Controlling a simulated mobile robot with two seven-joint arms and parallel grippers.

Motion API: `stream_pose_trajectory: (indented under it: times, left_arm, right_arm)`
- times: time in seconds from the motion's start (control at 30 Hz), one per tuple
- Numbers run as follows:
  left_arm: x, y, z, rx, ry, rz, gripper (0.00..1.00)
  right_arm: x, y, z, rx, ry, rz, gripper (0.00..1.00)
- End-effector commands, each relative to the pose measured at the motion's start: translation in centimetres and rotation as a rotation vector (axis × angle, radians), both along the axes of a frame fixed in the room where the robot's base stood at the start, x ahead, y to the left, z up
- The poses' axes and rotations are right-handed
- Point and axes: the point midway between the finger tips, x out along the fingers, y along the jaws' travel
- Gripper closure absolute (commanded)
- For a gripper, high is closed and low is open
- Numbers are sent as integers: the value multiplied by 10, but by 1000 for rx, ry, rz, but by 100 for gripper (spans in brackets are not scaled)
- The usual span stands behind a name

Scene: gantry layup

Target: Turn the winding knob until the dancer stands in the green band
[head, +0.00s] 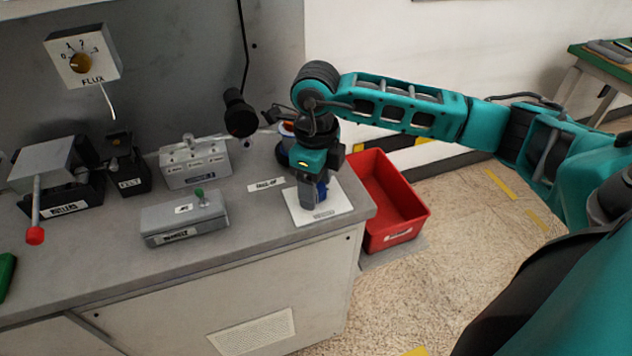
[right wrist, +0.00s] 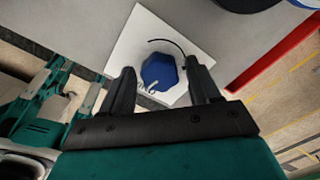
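My right gripper (head: 313,188) points down over a white square plate (head: 334,211) at the bench's right end. In the right wrist view a dark blue faceted piece (right wrist: 160,72) stands on that plate, with a thin black curved mark beside it. My right gripper's fingers (right wrist: 160,68) are open on either side of the blue piece, with a gap on each side. I cannot tell whether this piece is the winding knob. I can make out no dancer or green band in these views. My left gripper is not in view.
A red bin (head: 407,224) stands right of the bench. A grey TRAVERSE box (head: 186,226) with a green-tipped lever, a white switch box (head: 195,165) and the ROLLERS unit (head: 60,180) stand to the left. A FLUX dial (head: 82,58) is on the back panel.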

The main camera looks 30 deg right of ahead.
Motion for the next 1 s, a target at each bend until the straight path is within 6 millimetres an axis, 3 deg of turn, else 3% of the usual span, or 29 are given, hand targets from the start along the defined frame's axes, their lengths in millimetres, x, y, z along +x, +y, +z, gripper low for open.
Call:
stream_pose_trajectory:
  times: [0.27, 0.43, 0.8, 1.0]
  left_arm:
    - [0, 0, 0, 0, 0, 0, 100]
    - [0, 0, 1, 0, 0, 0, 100]
    - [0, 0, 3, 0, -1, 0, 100]
    - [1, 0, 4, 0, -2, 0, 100]
  right_arm:
    - [0, 0, 0, -1, 1, 0, 33]
    - [1, 0, 13, 0, -4, 0, 33]
    - [1, 0, 92, 0, -6, 1, 33]
    - [0, 0, 120, 0, -2, 0, 33]
